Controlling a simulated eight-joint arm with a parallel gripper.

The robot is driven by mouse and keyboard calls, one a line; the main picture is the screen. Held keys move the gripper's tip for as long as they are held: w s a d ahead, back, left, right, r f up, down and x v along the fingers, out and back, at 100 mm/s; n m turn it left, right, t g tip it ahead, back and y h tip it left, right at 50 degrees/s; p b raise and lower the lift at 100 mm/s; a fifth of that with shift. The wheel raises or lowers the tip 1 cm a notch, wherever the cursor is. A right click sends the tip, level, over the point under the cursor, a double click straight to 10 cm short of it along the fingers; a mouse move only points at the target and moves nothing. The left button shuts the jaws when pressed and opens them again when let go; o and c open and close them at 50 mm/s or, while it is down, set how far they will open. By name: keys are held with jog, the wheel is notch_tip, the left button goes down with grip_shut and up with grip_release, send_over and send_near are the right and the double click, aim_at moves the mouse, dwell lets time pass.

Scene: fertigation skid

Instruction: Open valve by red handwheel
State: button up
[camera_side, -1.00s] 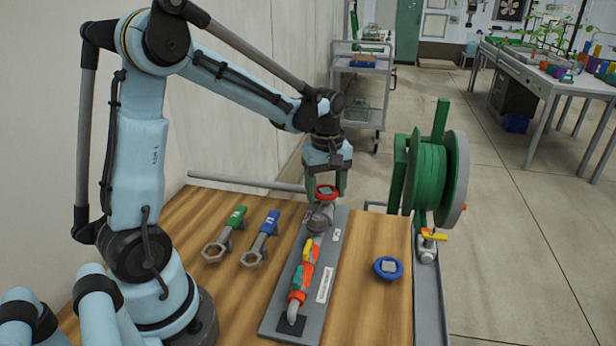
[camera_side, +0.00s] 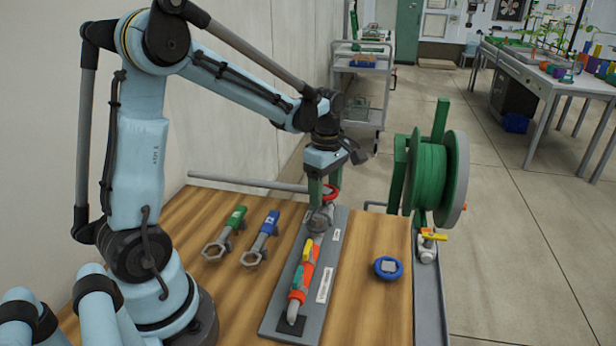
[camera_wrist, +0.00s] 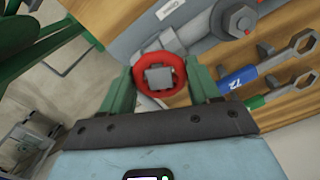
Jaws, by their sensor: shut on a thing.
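The red handwheel (camera_side: 332,192) tops the far end of the pipe assembly on a grey base plate (camera_side: 268,322). In the wrist view the red handwheel (camera_wrist: 138,73) is a ring around a square grey hub. My gripper (camera_side: 326,193) points down, its green fingers on either side of the wheel. In the wrist view my gripper (camera_wrist: 161,82) has one finger at the left and one at the right of the ring, shut on it. In the side view the fingers partly hide the wheel.
A green-handled wrench (camera_side: 226,231) and a blue-handled wrench (camera_side: 263,238) lie left of the plate. A blue wheel with a grey square centre (camera_side: 388,267) lies to the right on the wooden top. A green hose reel (camera_side: 430,180) stands beyond the table's right edge.

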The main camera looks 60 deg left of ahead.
aim_at(325, 190)
jog(key=n, duration=0.3)
jog(key=shift+n, duration=0.4)
jog(key=o, duration=0.6)
jog(key=shift+n, duration=0.4)
jog(key=o, duration=0.5)
notch_tip(325, 190, up, 11)
jog(key=s+d+f+m+t, duration=0.1)
jog(key=s+d+m+t, duration=0.1)
jog(key=m, duration=0.6)
jog(key=s+d+f+m+t, duration=0.2)
jog(key=d+m, duration=0.3)
jog(key=m, duration=0.4)
jog(key=s+d+f+m+t, duration=0.1)
jog(key=s+d+m+t, duration=0.2)
jog(key=m, duration=0.6)
jog(key=shift+s+d+f, duration=0.25)
jog(key=shift+s+d, duration=0.25)
jog(key=shift+s, duration=0.35)
